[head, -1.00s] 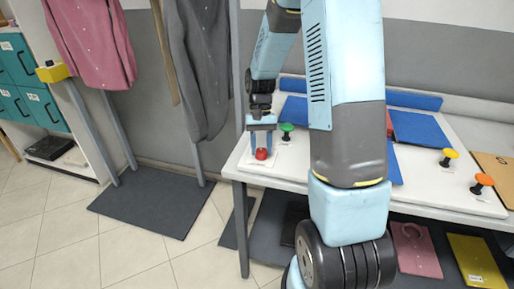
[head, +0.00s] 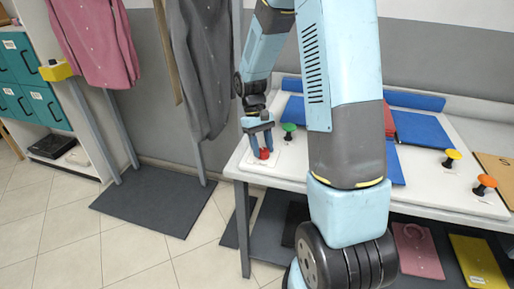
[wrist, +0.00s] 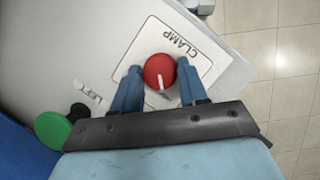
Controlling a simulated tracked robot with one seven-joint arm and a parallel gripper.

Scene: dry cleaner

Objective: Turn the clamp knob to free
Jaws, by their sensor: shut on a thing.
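The clamp knob is red and round, with a pale pointer line, and sits on a white plate (wrist: 196,50) marked CLAMP. The knob (wrist: 159,70) shows between my fingertips in the wrist view, and also at the left end of the table in the head view (head: 264,154). My gripper (wrist: 160,82) is shut on the knob, one blue finger on each side. In the head view my gripper (head: 264,150) points down onto it. The pointer line runs toward the gripper's palm in the wrist view. No word for free is readable on the plate.
A green knob (wrist: 54,130) stands beside the clamp plate, near a LEFT label. Yellow (head: 451,155) and orange (head: 484,182) knobs stand farther right on the white table (head: 430,185). Blue pads lie behind my arm. Hanging garments (head: 200,60) are close to my arm's left.

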